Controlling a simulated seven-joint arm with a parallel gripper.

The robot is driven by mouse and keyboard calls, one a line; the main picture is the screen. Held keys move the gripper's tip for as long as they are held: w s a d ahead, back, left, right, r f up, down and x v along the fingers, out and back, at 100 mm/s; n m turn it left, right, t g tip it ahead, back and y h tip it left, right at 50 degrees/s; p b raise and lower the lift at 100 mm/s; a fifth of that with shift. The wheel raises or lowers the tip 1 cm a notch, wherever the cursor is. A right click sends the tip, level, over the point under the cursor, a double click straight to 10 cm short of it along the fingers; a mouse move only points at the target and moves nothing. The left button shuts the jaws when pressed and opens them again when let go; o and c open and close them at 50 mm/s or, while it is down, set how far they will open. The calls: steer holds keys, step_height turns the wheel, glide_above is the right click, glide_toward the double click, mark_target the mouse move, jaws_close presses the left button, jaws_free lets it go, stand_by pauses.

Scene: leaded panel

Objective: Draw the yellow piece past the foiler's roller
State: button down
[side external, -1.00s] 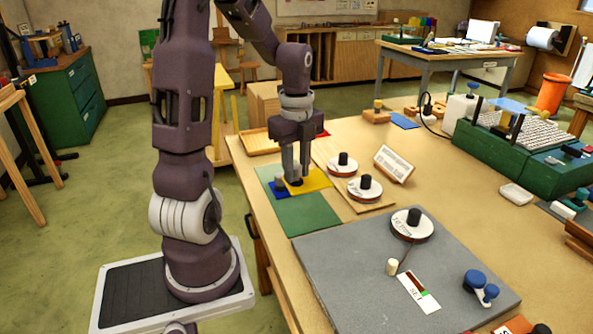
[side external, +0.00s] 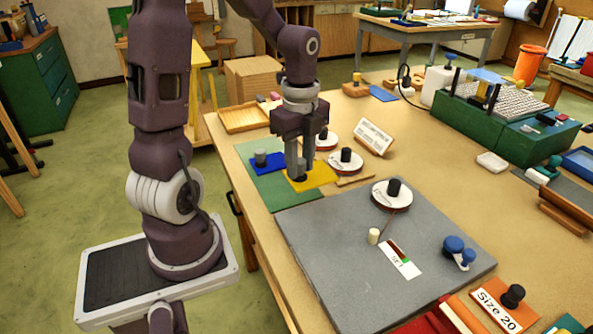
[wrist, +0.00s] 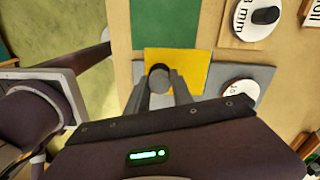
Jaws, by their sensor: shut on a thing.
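The yellow piece (side external: 322,174) is a flat sheet with a dark knob, which shows in the wrist view (wrist: 159,78). My gripper (side external: 298,174) is shut on this knob, and the fingers hide part of it. In the wrist view the yellow piece (wrist: 193,68) lies between the green mat and the grey board; I cannot tell its height. The foiler's grey board (side external: 330,237) carries a white spool (side external: 380,190) with a dark hub, a dark red strip, a cream upright roller (side external: 374,236) and a blue knobbed part (side external: 455,246). My gripper is apart from the roller.
A blue piece (side external: 270,164) with a grey knob sits on the green mat (side external: 288,193). Other spools (side external: 346,160) and a tilted sign (side external: 374,137) stand behind. A red and green marked card (side external: 400,260) lies by the roller. The board's front left is clear.

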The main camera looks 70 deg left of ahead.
steer(key=s+d+f, duration=0.1)
steer(key=d, duration=1.2)
steer(key=shift+s+f, duration=0.2)
steer(key=shift+s, duration=0.15)
steer(key=shift+f, duration=2.7)
steer(key=shift+f, duration=0.3)
steer(key=shift+w, duration=0.95)
steer(key=shift+d, duration=0.3)
steer(key=shift+d, duration=1.25)
steer(key=shift+d, duration=0.1)
